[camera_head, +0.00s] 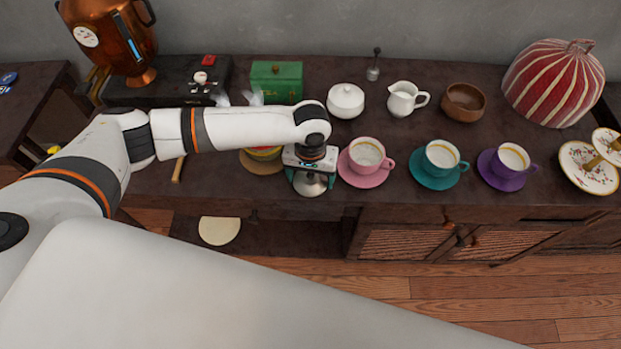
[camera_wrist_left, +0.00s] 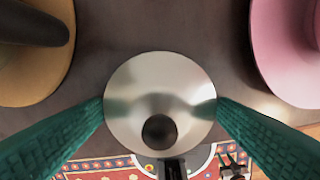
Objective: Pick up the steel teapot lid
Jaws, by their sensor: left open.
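The steel teapot lid (camera_wrist_left: 160,85) is a round shiny disc with a black knob (camera_wrist_left: 160,131), in the middle of the left wrist view. In the head view, a steel surface (camera_head: 312,185) shows below my left gripper (camera_head: 312,178), near the counter's front edge. My left gripper is open. Its green fingers (camera_wrist_left: 160,108) stand on either side of the lid in the wrist view, and nothing is clearly gripped. A dark piece like a handle (camera_wrist_left: 172,169) shows below the knob. I cannot tell how much of a pot lies under the lid.
A pink cup and saucer (camera_head: 366,160) stand close on the right. A yellowish pot on a round coaster (camera_head: 262,164) is close on the left. A white sugar bowl (camera_head: 346,101) and green box (camera_head: 277,82) stand behind. Teal (camera_head: 440,162) and purple (camera_head: 508,165) cups stand further right.

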